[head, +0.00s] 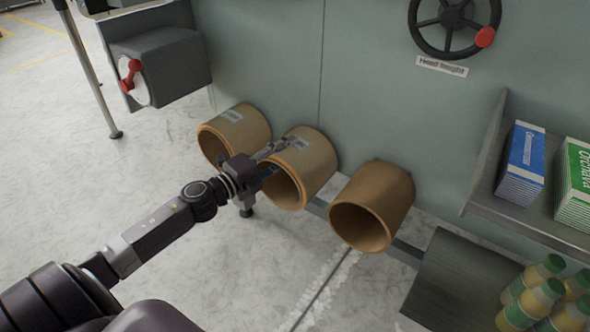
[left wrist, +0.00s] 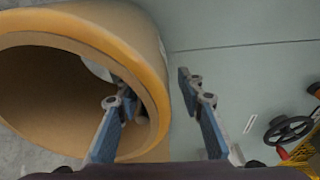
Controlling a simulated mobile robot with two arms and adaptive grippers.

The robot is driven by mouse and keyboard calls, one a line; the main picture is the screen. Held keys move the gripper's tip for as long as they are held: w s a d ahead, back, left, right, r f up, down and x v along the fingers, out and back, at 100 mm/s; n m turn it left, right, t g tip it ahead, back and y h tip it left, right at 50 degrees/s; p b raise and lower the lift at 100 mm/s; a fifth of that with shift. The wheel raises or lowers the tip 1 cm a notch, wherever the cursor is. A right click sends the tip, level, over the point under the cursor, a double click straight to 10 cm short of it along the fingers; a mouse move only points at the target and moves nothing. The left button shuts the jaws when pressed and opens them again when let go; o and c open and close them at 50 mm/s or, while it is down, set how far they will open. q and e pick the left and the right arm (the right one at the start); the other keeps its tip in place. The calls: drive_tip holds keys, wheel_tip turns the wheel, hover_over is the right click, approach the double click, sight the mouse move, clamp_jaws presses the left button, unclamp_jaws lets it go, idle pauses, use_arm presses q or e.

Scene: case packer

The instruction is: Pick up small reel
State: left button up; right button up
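Three brown cardboard reels, open at the front, lie on their sides in a row against the machine: a left reel (head: 222,128), a middle reel (head: 318,160) and a right reel (head: 385,187). They look close in size, so I cannot tell which is the small one. My left gripper (head: 274,160) is at the middle reel's near rim. In the left wrist view the gripper (left wrist: 157,88) straddles the wall of a reel (left wrist: 148,45), one finger inside the opening and one outside. The fingers are apart, with a gap beside the outer one. My right gripper is not in view.
A handwheel (head: 455,20) is on the grey-green machine panel behind the reels. A grey box with a red handle (head: 160,65) juts out at upper left. A shelf with cartons (head: 522,160) and several bottles (head: 535,300) stand at right. The floor at left is clear.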

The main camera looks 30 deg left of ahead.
use_arm(q)
drive_tip(key=shift+w, duration=0.3)
clamp_jaws()
drive_tip(key=shift+d, duration=0.1)
drive_tip(key=shift+r, duration=0.2)
